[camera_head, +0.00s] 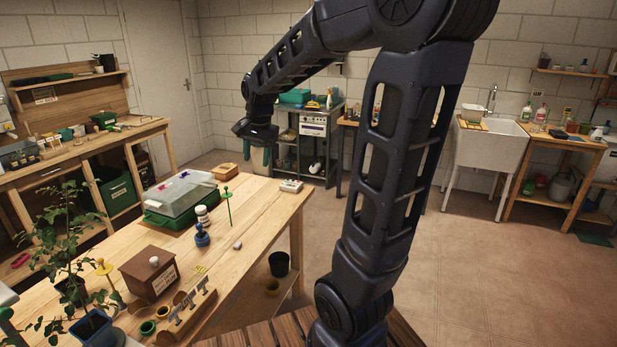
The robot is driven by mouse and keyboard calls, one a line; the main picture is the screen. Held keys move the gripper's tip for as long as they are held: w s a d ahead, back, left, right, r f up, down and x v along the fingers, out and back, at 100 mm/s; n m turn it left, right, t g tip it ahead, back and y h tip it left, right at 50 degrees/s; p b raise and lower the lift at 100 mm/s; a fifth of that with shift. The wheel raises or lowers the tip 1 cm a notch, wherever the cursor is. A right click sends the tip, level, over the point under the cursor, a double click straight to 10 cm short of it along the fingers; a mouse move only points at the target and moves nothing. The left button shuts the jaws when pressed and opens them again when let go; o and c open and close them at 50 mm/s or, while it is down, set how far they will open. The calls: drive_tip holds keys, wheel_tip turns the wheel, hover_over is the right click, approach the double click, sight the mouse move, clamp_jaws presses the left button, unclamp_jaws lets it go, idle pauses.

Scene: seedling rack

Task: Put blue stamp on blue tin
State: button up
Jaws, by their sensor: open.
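A small blue object (202,238) with a rounded, narrower top stands upright on the wooden bench, in front of the green tray. It looks like the blue stamp, but it is too small to be sure. I cannot make out a separate blue tin. My gripper (256,143) hangs at the end of my raised arm, above and beyond the bench's far end, well away from the blue object. It is open, and nothing shows between its fingers, which are small and dark here.
A green tray with a clear lid (181,192) lies behind the blue object, with a white-and-dark piece (203,215) and a green stake (228,206) close by. A brown box (149,274), pots and plants crowd the bench's near left. The bench's right side is mostly clear.

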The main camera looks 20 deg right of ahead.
drive_tip(key=s+d+n+t, duration=0.1)
drive_tip(key=s+d+n, duration=0.3)
drive_tip(key=s, duration=0.6)
drive_tip(key=s+d+n+t, duration=0.1)
drive_tip(key=s+d+n, duration=0.3)
drive_tip(key=s, duration=0.6)
drive_tip(key=shift+d+r+h, duration=0.2)
drive_tip(key=shift+d+h, duration=0.05)
drive_tip(key=shift+h, duration=0.15)
